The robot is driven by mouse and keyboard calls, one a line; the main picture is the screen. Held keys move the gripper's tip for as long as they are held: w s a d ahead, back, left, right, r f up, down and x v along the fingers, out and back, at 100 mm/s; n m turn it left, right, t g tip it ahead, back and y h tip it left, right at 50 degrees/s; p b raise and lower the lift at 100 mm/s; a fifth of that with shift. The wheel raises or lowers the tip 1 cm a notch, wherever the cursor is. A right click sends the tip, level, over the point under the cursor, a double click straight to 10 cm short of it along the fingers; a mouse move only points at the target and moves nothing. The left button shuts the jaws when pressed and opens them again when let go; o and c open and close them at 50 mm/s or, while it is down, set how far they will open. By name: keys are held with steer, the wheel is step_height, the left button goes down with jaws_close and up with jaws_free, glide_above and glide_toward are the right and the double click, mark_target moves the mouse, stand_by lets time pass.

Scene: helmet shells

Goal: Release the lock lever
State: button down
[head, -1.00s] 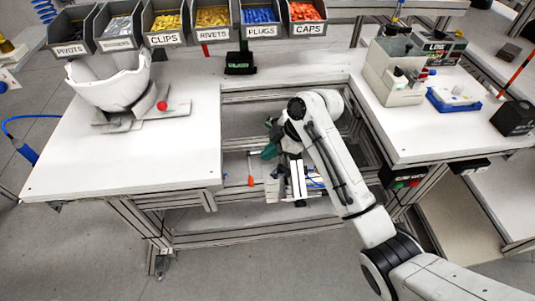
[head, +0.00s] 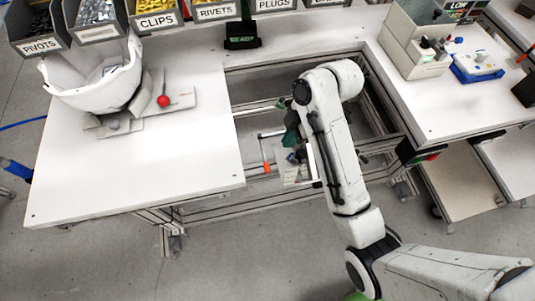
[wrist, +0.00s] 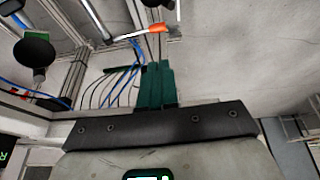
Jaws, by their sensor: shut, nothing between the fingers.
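A red ball knob (head: 163,101) on a short grey arm stands on the flat fixture plate beside the white helmet shell (head: 95,80); I cannot tell whether it is the lock lever. An orange-tipped rod (head: 267,167) shows low in the gap between the tables; an orange piece (wrist: 145,32) lies just beyond my fingers in the wrist view. My gripper (head: 291,138) hangs in that gap, right of the fixture and apart from the knob. Its green fingers (wrist: 155,85) are together and empty. My forearm hides part of the gap.
A white tabletop (head: 130,180) lies left of the gap, and another (head: 450,105) lies right with a grey box and blue tray (head: 477,67). Labelled bins (head: 157,17) line the back. Metal frame rails surround the gap. A dark round knob (wrist: 33,52) and blue cables show in the wrist view.

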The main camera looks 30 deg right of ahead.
steer(key=shift+w+f, duration=0.1)
steer(key=b, duration=0.3)
glide_toward(268, 166)
steer(key=x, duration=0.5)
steer(key=shift+a+f, duration=0.1)
steer(key=shift+a, duration=0.15)
steer(key=shift+w+a+f, duration=0.1)
steer(key=shift+w+f, duration=0.05)
steer(key=shift+f, duration=0.55)
steer(key=shift+f+t+b, duration=0.45)
steer(key=shift+f+t, duration=0.15)
steer(key=shift+f, duration=0.1)
steer(key=shift+r, duration=0.1)
